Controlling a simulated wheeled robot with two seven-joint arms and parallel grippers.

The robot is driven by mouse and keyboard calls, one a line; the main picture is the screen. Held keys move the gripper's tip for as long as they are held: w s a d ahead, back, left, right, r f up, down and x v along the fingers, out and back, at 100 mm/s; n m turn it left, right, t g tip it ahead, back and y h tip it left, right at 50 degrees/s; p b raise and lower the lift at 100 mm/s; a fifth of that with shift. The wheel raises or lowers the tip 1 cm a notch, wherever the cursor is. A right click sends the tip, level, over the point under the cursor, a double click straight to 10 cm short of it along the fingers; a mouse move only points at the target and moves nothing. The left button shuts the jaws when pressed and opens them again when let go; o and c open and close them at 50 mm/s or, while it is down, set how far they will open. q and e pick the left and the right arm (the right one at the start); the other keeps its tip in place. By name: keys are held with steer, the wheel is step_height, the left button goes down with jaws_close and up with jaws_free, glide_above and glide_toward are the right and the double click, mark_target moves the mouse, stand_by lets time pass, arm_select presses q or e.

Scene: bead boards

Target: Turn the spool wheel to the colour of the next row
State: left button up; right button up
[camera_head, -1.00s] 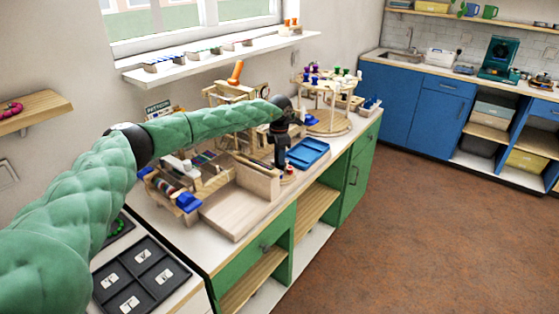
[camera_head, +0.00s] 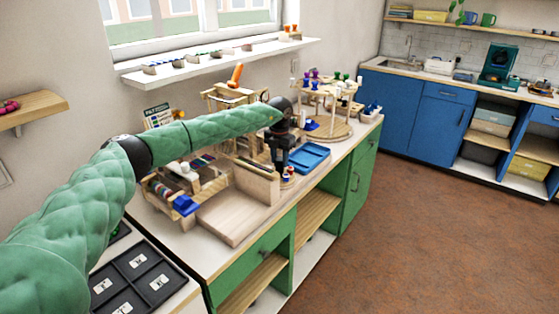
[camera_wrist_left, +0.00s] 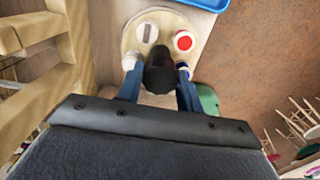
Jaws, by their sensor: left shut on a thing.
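The spool wheel is a small round pale wooden disc (camera_wrist_left: 188,20) on the bench top. It carries a red-topped spool (camera_wrist_left: 183,41) at its right and a white spool with a grey top (camera_wrist_left: 147,32) at its left. In the head view a red and white spool (camera_head: 288,172) shows beside my left gripper (camera_head: 280,168). My left gripper also shows in the wrist view (camera_wrist_left: 158,82), pointing down, its blue fingers shut on a dark knob (camera_wrist_left: 160,62) over the wheel. The rest of the wheel is hidden under the gripper. My right gripper is not in view.
A blue tray (camera_head: 318,151) lies just right of the gripper. A tall wooden carousel (camera_head: 334,131) with coloured pegs stands further back. The bench's front edge is close.

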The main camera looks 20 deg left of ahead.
arm_select(q)
steer(key=shift+w+r, duration=0.1)
steer(key=shift+r, duration=0.1)
steer(key=o, duration=1)
steer(key=shift+f, duration=0.15)
step_height(320, 180, up, 7)
steer(key=shift+b, duration=1)
steer(key=shift+r, duration=0.4)
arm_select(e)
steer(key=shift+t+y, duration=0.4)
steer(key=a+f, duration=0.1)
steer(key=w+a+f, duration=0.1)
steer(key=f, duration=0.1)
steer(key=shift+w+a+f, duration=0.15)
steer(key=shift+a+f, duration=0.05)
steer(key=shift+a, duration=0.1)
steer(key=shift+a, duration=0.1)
